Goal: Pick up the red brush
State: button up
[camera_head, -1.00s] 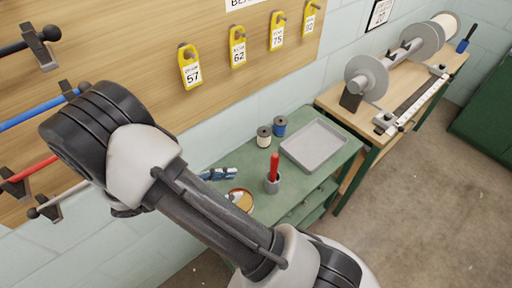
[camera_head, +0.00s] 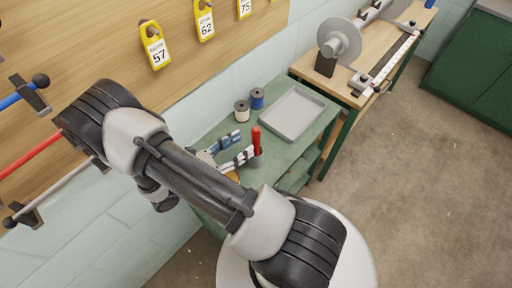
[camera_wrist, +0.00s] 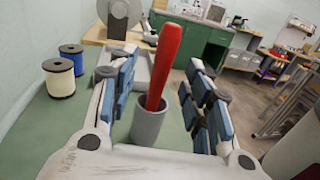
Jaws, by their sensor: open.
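The red brush (camera_head: 256,139) stands upright, slightly tilted, in a small grey cup (camera_head: 256,162) on the green bench. In the wrist view the red handle (camera_wrist: 165,62) rises from the grey cup (camera_wrist: 149,124), between the two blue-padded fingers. My gripper (camera_head: 246,143) is open. In the wrist view its fingers (camera_wrist: 158,75) lie on either side of the brush with a gap on both sides. The brush's lower end is hidden inside the cup.
A cream spool (camera_head: 242,111) and a blue spool (camera_head: 257,98) stand at the back of the green bench (camera_head: 282,151). An empty grey tray (camera_head: 293,114) lies to the right. An orange-rimmed round item (camera_head: 233,176) is partly hidden beside my gripper.

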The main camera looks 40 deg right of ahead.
aim_at(253, 140)
jog(key=shift+s+d+f+b, duration=0.1)
jog(key=shift+s+d+b, duration=0.15)
jog(key=shift+d, duration=0.75)
jog(key=shift+s+d+r+b, duration=0.15)
jog(key=shift+d+b, duration=0.15)
jog(key=shift+d, duration=0.75)
jog(key=shift+s+d+f+b, duration=0.2)
jog(key=shift+d+b, duration=0.1)
jog(key=shift+d, duration=0.7)
grip_shut()
